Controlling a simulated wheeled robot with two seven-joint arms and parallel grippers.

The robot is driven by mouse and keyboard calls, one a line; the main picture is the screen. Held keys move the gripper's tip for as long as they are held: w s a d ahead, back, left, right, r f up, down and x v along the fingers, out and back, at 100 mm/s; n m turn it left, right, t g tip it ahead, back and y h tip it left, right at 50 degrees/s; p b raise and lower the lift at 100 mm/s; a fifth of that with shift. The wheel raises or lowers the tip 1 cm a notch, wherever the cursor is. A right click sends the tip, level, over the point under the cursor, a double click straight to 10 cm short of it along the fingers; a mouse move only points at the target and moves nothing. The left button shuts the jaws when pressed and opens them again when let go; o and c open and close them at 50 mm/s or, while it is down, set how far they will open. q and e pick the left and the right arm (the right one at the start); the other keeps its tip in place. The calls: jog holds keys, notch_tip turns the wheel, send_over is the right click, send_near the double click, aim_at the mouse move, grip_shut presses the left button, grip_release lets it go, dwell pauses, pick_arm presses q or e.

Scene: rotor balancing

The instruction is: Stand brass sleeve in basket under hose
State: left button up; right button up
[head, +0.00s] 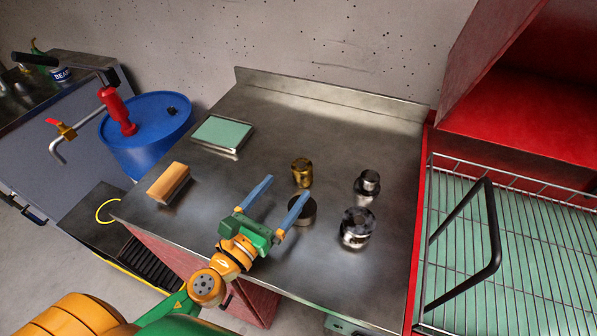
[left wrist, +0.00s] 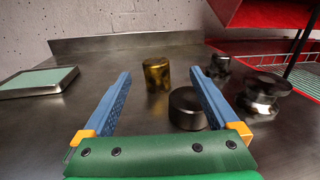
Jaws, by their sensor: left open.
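The brass sleeve (head: 302,172) stands upright on the steel bench, and it also shows in the left wrist view (left wrist: 156,74). My left gripper (head: 286,188) is open and empty over the bench, its blue fingers pointing towards the sleeve. The sleeve is beyond the fingertips, roughly between their lines in the left wrist view. The wire basket (head: 540,245) is at the right in the head view, in the red washer over a teal floor. I cannot make out a hose in either view. My right gripper is not in view.
A dark cylinder (head: 303,211) stands beside the right finger. Two shiny metal parts, a smaller one (head: 367,186) and a larger one (head: 356,229), stand farther right. A black handle (head: 493,230) rises at the basket. An orange block (head: 168,183) and teal-topped tray (head: 222,133) lie left.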

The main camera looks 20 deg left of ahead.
aim_at(298, 171)
pick_arm(q)
jog(key=x, duration=0.2)
jog(key=p+x, duration=0.1)
jog(key=x, duration=0.3)
jog(key=shift+w+a+f+p, duration=0.2)
jog(key=shift+a+f+p, duration=0.1)
jog(key=shift+a, duration=0.1)
jog(key=shift+w+d, duration=0.1)
jog(key=shift+w, duration=0.15)
grip_shut()
